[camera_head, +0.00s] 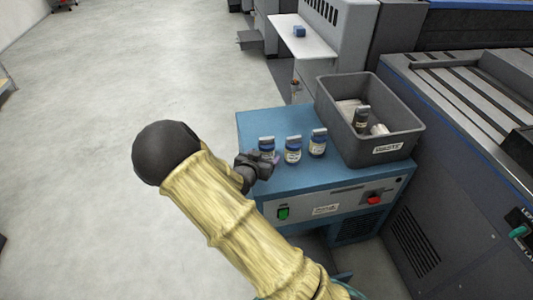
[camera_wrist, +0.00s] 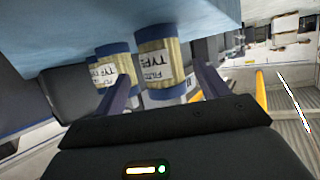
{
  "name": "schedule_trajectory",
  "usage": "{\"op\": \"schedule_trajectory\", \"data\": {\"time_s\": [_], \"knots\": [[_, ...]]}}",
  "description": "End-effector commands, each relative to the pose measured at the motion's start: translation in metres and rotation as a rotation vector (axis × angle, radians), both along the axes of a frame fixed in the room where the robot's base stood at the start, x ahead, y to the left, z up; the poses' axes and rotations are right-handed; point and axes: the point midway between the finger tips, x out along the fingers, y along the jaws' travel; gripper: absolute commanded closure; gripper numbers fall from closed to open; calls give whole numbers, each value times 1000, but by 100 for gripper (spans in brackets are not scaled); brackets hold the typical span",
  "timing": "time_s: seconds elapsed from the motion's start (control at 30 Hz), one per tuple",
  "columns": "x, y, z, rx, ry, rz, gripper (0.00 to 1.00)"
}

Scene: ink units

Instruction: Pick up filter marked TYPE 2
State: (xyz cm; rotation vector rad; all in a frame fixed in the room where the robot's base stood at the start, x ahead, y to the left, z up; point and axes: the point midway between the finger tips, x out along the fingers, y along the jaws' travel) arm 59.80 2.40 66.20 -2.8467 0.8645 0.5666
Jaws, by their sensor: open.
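Three small filters with blue caps and pale labels stand in a row on the blue cabinet top: a left one (camera_head: 266,146), a middle one (camera_head: 293,149) and a right one (camera_head: 318,142). My gripper (camera_head: 262,163) is right by the left one, partly covering its lower part. In the wrist view my open gripper (camera_wrist: 163,78) has one filter (camera_wrist: 154,62) between or just beyond its fingers. Another filter (camera_wrist: 106,72) shows behind the left finger. The labels read "TYPE" in part; I cannot make out the numbers, so which one is TYPE 2 is unclear.
The blue cabinet (camera_head: 262,121) bears a grey waste bin (camera_head: 345,132) at right, holding a dark-labelled bottle (camera_head: 361,118) and pale items. The cabinet front has a green switch (camera_head: 283,213) and a red knob (camera_head: 374,198). Open floor lies left; a large machine stands right.

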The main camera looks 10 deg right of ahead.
Motion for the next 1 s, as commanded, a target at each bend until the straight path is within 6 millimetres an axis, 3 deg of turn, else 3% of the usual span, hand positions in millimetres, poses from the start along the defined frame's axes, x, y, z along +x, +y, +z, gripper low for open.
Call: {"op": "schedule_trajectory", "data": {"time_s": [0.27,0.63,1.0], "knots": [[2,-1,-2,0,0,0,26],[38,-22,-23,0,0,-1,26],[40,-23,-23,0,0,0,26]]}}
